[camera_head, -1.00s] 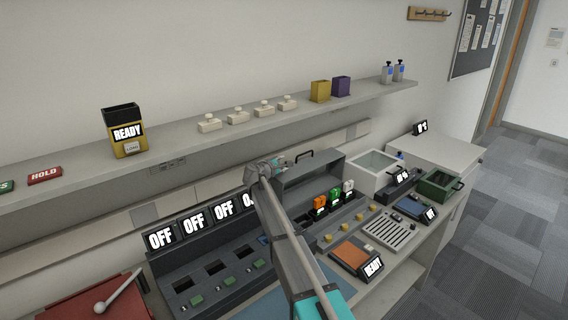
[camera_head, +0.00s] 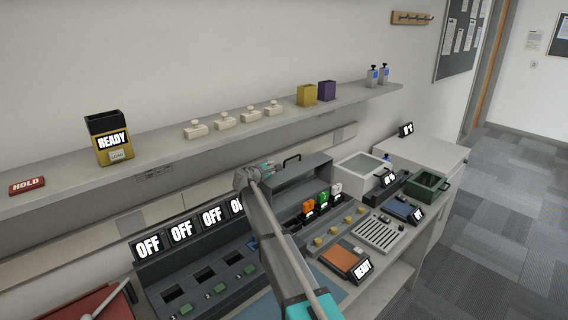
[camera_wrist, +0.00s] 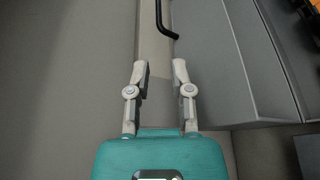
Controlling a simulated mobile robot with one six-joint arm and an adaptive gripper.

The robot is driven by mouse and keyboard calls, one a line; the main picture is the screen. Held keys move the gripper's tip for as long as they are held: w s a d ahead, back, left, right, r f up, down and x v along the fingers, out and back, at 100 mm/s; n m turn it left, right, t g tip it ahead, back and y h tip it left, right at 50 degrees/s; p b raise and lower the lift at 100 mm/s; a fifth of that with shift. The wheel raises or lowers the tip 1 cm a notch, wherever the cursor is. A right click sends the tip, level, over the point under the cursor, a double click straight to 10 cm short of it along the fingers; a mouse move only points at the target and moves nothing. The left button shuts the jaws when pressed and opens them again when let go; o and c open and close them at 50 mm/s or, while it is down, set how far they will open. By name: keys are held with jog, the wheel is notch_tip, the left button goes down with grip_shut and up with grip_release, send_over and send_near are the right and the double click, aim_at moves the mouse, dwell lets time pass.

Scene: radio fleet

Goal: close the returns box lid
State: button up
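No box in view has a readable returns label, so I cannot tell for sure which one it is. A grey box-like housing (camera_head: 300,177) with a raised panel and a black handle (camera_head: 292,160) stands at the middle of the bench. My gripper (camera_head: 247,176) is just left of it, in front of the wall. In the wrist view my gripper (camera_wrist: 159,78) has its two fingers apart with nothing between them. A black handle (camera_wrist: 160,22) shows beyond the fingertips, apart from them.
Orange, green and white radios (camera_head: 322,198) stand in front of the grey housing. A pale box (camera_head: 352,177) and a green open box (camera_head: 426,187) are to the right. OFF displays (camera_head: 181,233) line the left. A shelf (camera_head: 180,149) runs above; a red box (camera_head: 85,305) is lower left.

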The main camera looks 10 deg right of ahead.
jog(key=shift+w+d+f, duration=0.1)
jog(key=shift+w+d, duration=0.3)
jog(key=shift+w, duration=0.1)
jog(key=b+x, duration=0.2)
jog(key=x, duration=1.1)
jog(key=shift+w+d+b, duration=0.25)
jog(key=shift+w+b, duration=0.05)
jog(key=shift+b, duration=0.1)
jog(key=shift+c, duration=0.2)
grip_shut()
